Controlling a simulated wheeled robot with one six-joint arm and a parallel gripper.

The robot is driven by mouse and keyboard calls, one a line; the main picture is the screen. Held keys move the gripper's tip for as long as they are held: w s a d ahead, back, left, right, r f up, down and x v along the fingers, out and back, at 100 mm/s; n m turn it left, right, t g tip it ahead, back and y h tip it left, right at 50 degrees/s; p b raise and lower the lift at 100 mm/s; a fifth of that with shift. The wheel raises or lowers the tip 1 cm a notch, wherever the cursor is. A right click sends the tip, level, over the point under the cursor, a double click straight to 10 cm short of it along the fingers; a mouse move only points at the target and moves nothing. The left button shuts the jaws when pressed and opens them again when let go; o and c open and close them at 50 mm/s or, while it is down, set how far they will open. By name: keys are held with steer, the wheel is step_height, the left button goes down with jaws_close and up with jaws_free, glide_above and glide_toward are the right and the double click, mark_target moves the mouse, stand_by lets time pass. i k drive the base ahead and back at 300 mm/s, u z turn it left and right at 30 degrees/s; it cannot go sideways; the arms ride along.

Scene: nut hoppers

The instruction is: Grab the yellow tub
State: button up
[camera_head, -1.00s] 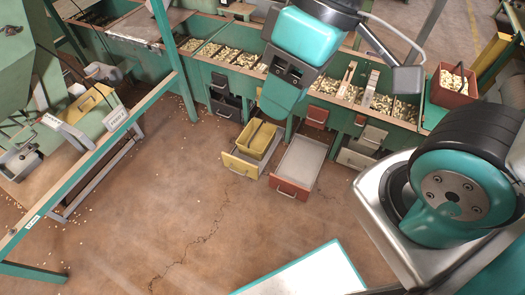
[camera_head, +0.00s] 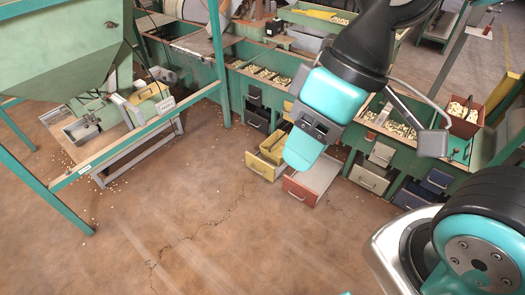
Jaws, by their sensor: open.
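A yellow tub (camera_head: 273,147) sits inside an open yellow-fronted drawer (camera_head: 259,166) low on the green bench, near the middle of the view. Its right side is close to or partly behind my gripper in the picture. My gripper (camera_head: 302,150), teal with a dark wrist, hangs above the floor and points down, just right of the tub in the picture. Its jaws are open, and nothing shows between them. I cannot tell its height above the drawers. A second yellow container (camera_head: 150,92) rests on the machine table at the left.
An open red-fronted drawer (camera_head: 300,192) stands right of the yellow one, partly behind my gripper. Nut-filled bins line the bench top, with a red-brown box (camera_head: 462,118) at the right. A green frame post (camera_head: 218,60) and sloping rail (camera_head: 130,145) stand left. The floor in front is clear.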

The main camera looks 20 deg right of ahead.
mark_target(279, 147)
steer(key=u, duration=0.65)
steer(key=i, duration=1.3)
steer(key=u, duration=0.3)
steer(key=i, duration=1)
steer(key=z, duration=0.95)
steer(key=i, duration=0.7)
steer(key=z, duration=1.05)
steer(key=i, duration=0.35)
steer(key=z, duration=0.35)
